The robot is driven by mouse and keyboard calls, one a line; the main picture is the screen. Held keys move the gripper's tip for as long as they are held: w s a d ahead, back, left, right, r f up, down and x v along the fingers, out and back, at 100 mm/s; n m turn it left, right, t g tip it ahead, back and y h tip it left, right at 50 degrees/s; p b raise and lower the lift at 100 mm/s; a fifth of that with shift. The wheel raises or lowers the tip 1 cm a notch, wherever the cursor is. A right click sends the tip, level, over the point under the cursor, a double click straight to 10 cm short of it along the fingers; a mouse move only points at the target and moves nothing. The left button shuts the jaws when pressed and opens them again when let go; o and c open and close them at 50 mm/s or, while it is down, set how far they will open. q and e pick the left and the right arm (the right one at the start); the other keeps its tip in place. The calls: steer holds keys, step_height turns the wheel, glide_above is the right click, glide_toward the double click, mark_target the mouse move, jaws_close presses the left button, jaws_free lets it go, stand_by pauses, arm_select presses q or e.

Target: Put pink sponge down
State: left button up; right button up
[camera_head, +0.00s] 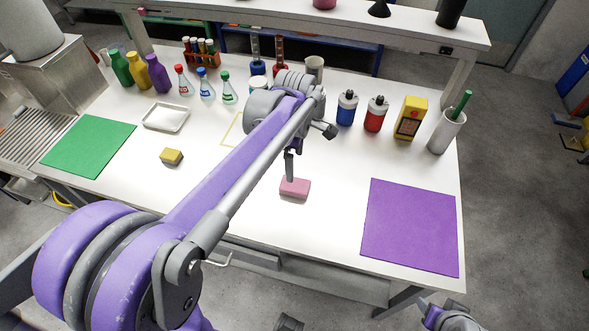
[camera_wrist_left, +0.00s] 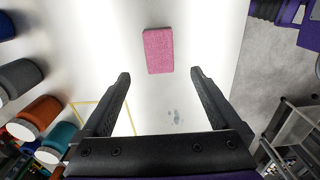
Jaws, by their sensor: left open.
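The pink sponge (camera_head: 295,189) lies flat on the white table, in front of the middle and left of the purple mat. My left gripper (camera_head: 290,166) is just above and behind it in the head view, fingers pointing down. In the left wrist view the pink sponge (camera_wrist_left: 158,50) lies beyond the tips of the open left gripper (camera_wrist_left: 160,74), in line with the gap, with nothing between the fingers. The sponge looks apart from both fingers. My right gripper cannot be made out.
A purple mat (camera_head: 410,228) lies at the right and a green mat (camera_head: 88,146) at the left. A yellow sponge (camera_head: 171,157) and a white tray (camera_head: 166,117) are between. Bottles and flasks line the back. The table (camera_head: 240,215) is clear around the pink sponge.

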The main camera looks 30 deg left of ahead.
arm_select(q)
steer(key=s+d+f+m+t, duration=0.1)
steer(key=s+d+m, duration=0.1)
steer(key=s+m, duration=0.3)
steer(key=s+d+f+m+t, duration=0.2)
steer(key=s+m, duration=0.4)
steer(key=m, duration=0.2)
steer(key=s+d+f+m+t, duration=0.2)
steer(key=s+m, duration=0.3)
steer(key=m, duration=0.2)
steer(key=shift+s+d+f+m, duration=0.1)
steer(key=shift+s+d+m, duration=0.1)
steer(key=shift+d+m, duration=0.15)
steer(key=r+p, duration=0.2)
steer(key=r, duration=0.1)
steer(key=shift+w, duration=0.4)
